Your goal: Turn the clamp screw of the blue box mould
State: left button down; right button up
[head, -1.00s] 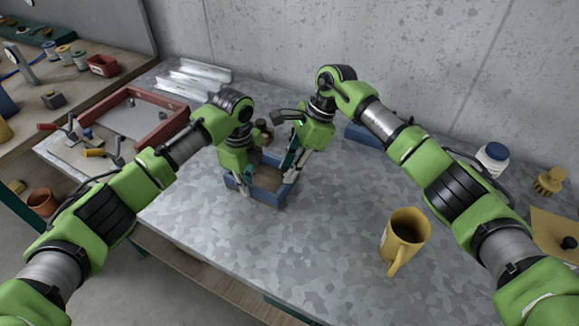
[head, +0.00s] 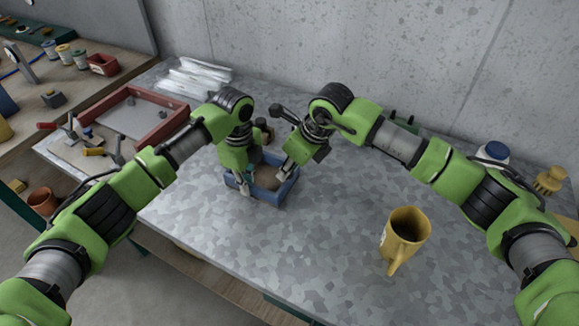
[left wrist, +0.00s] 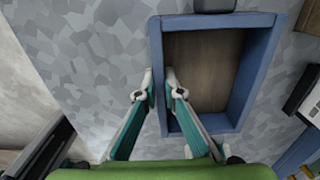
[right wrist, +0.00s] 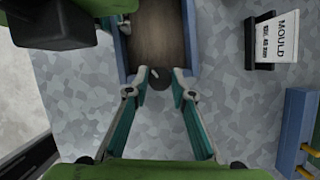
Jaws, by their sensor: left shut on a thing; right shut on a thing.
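The blue box mould (head: 272,196) stands on the grey table, an open frame with a brown inside. My left gripper (head: 246,186) points down at its left side. In the left wrist view my left fingers (left wrist: 158,82) are shut on the mould's blue wall (left wrist: 258,72). My right gripper (head: 284,172) reaches down at the mould's right end. In the right wrist view my right fingers (right wrist: 160,76) are shut on a dark round knob, the clamp screw (right wrist: 158,82), at the end of the mould (right wrist: 189,38). The fingers partly hide the knob.
A yellow jug (head: 404,240) stands on the table at the right. A white jar with a blue lid (head: 494,152) is behind it. A red-framed tray (head: 135,115) lies at the left. A sign reading MOULD (right wrist: 277,36) stands beside the mould. The table front is clear.

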jog(key=m+h, duration=0.1)
jog(key=m, duration=0.2)
jog(key=m+t+h, duration=0.1)
jog(key=m, duration=0.2)
jog(key=shift+s+a, duration=0.1)
jog(key=shift+a, duration=0.05)
jog(key=m+h, duration=0.1)
jog(key=m, duration=0.2)
jog(key=m+h, duration=0.1)
jog(key=m, duration=0.2)
jog(key=shift+a+t, duration=0.15)
jog(key=shift+t, duration=0.15)
jog(key=shift+h, duration=0.3)
jog(key=o, duration=1.1)
jog(key=shift+r, duration=0.3)
jog(key=s+a, duration=0.2)
jog(key=s, duration=1)
jog(key=shift+a+r, duration=0.25)
jog(key=shift+a, duration=0.1)
